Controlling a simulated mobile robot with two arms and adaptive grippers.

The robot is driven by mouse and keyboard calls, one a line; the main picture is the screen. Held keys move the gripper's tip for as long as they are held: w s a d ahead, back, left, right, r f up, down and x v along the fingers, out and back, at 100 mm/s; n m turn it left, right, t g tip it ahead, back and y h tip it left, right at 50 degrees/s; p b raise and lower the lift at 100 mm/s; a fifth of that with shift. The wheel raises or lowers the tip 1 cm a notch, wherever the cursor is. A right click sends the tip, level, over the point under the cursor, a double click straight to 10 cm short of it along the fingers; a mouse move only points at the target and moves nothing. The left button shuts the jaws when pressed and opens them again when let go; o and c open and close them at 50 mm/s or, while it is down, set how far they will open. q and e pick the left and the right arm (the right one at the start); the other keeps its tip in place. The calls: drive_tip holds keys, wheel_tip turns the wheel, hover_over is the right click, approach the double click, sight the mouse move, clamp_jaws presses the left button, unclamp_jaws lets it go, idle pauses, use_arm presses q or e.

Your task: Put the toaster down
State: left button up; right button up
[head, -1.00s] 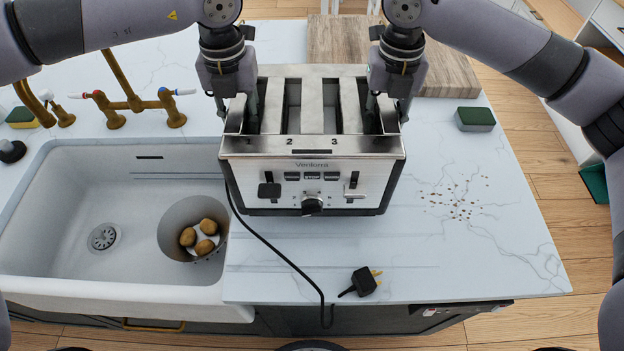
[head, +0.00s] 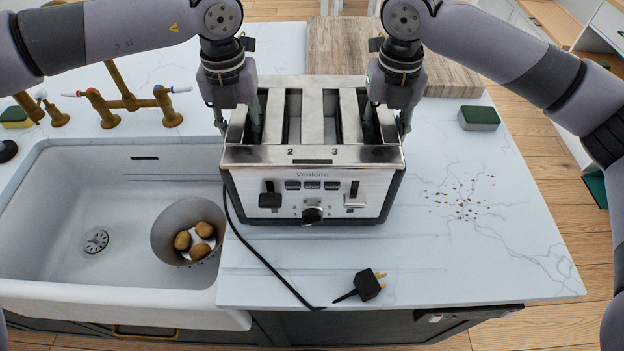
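The silver toaster (head: 310,195) is upright over the white marble counter, to the right of the sink, with its controls facing me. My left gripper (head: 238,126) reaches down at its left end, one finger outside the side wall and one inside the slot opening. My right gripper (head: 388,124) grips the right end wall the same way. Both look shut on the walls; the fingertips are partly hidden. The toaster's base sits very low over the counter (head: 500,250); I cannot tell whether it touches. Its black plug (head: 367,285) lies near the counter's front edge.
The sink (head: 70,190) on the left holds a pot (head: 172,218) with several potatoes. A wooden board (head: 440,78) lies behind the toaster, a sponge (head: 479,118) at the right. Crumbs (head: 462,203) are scattered on the otherwise clear right side of the counter.

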use_arm(q)
drive_tip(key=shift+o, duration=0.6)
use_arm(e)
drive_tip(key=shift+o, duration=0.6)
use_arm(q)
drive_tip(key=shift+o, duration=0.3)
use_arm(e)
drive_tip(key=shift+o, duration=0.3)
use_arm(q)
wheel_tip(320, 180, up, 8)
drive_tip(key=shift+d+f, duration=0.1)
use_arm(e)
wheel_tip(320, 180, up, 12)
